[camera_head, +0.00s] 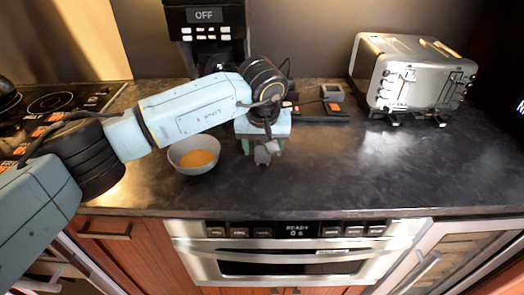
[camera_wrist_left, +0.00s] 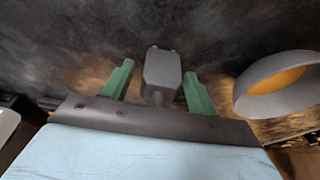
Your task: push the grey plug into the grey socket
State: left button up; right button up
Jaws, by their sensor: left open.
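The grey plug (camera_head: 264,155) is on the dark counter near its front edge. In the left wrist view the plug (camera_wrist_left: 162,70) shows as a grey block with two small pale prongs pointing away from my gripper. My left gripper (camera_head: 263,149) points down over it with green fingers open. The fingers (camera_wrist_left: 158,70) stand on either side of the plug, with a visible gap to each. A grey block that looks like the socket (camera_head: 333,92) sits on a black base further back to the right. My right gripper is not in view.
A grey bowl (camera_head: 174,157) with orange contents stands just left of the plug. A silver toaster (camera_head: 414,80) is at the back right, a black coffee machine (camera_head: 206,35) at the back. The counter (camera_head: 345,165) right of my gripper is clear.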

pick_arm(q)
jog(key=c, duration=1)
jog(key=shift+w+p+v, duration=0.25)
jog(key=shift+p+v, duration=0.3)
jog(key=shift+v, duration=0.4)
jog(key=shift+w+p+v, duration=0.2)
jog(key=shift+p+v, duration=0.35)
jog(key=shift+v, duration=0.45)
jog(key=shift+w+p+v, duration=0.25)
jog(key=shift+p+v, duration=0.25)
jog(key=shift+v, duration=0.6)
